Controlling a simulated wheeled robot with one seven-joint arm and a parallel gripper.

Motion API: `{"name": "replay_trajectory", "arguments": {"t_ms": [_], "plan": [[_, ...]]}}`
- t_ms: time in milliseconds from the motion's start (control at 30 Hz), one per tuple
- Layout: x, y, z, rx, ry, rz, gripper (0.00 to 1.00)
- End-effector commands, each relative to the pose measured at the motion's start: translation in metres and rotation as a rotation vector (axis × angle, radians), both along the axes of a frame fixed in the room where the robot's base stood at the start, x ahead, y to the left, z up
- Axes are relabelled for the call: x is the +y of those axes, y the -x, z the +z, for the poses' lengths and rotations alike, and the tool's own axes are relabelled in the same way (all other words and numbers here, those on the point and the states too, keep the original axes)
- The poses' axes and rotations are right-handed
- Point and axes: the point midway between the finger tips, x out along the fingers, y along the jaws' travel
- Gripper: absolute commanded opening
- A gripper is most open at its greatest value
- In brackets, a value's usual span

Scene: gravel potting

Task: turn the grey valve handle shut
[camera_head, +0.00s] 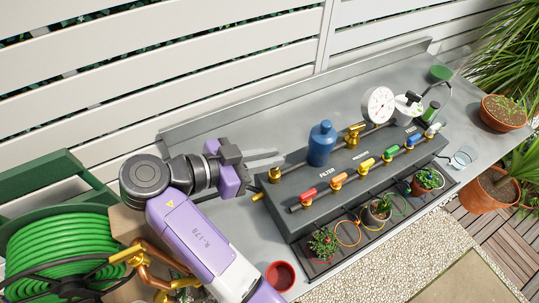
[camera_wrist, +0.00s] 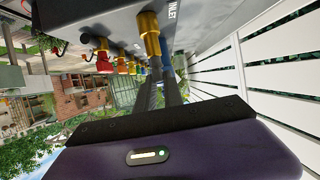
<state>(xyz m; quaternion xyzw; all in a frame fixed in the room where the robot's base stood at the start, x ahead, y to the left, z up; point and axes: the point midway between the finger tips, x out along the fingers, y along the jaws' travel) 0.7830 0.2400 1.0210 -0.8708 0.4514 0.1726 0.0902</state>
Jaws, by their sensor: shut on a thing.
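My gripper (camera_head: 272,158) reaches in from the left, its two long grey fingers pointing right at the brass inlet fitting (camera_head: 274,174) on the left end of the dark manifold box (camera_head: 300,230). In the wrist view the fingers (camera_wrist: 162,80) run close together up to the brass fitting (camera_wrist: 149,35), beside the printed word INLET. The fingers are shut on the grey valve handle at this fitting. The handle is mostly hidden between them, and its exact angle cannot be told.
Red (camera_head: 309,195), orange (camera_head: 336,169), yellow, green and blue taps line the manifold's front. A blue bottle-shaped filter (camera_head: 322,143) and a round gauge (camera_head: 378,104) stand behind. A red pot (camera_head: 280,276) is near the front edge. A green hose reel (camera_head: 60,250) is at left.

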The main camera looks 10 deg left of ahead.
Motion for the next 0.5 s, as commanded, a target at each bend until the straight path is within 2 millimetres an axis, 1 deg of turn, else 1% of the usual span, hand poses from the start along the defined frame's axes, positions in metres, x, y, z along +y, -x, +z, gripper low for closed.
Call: {"name": "replay_trajectory", "arguments": {"t_ms": [500], "plan": [[-0.0005,0.0001,-0.0028,0.005,0.000,-0.037,0.00]]}}
